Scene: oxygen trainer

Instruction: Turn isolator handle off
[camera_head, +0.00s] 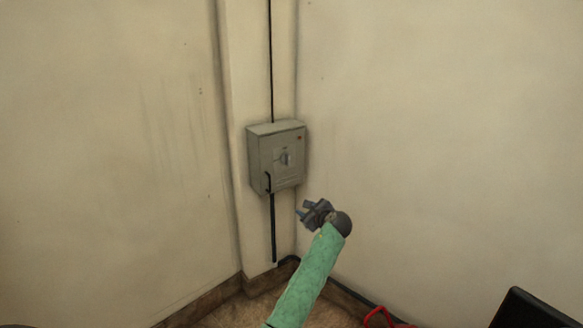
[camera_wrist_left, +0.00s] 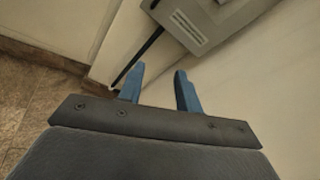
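The isolator is a grey box (camera_head: 262,160) on the wall column in the head view. My right gripper is not in view.
A black cable (camera_head: 273,230) runs down the column below the box. Bare walls stand on both sides. A red object (camera_head: 378,318) and a dark panel (camera_head: 535,308) are at the lower right. The space around the box is clear.

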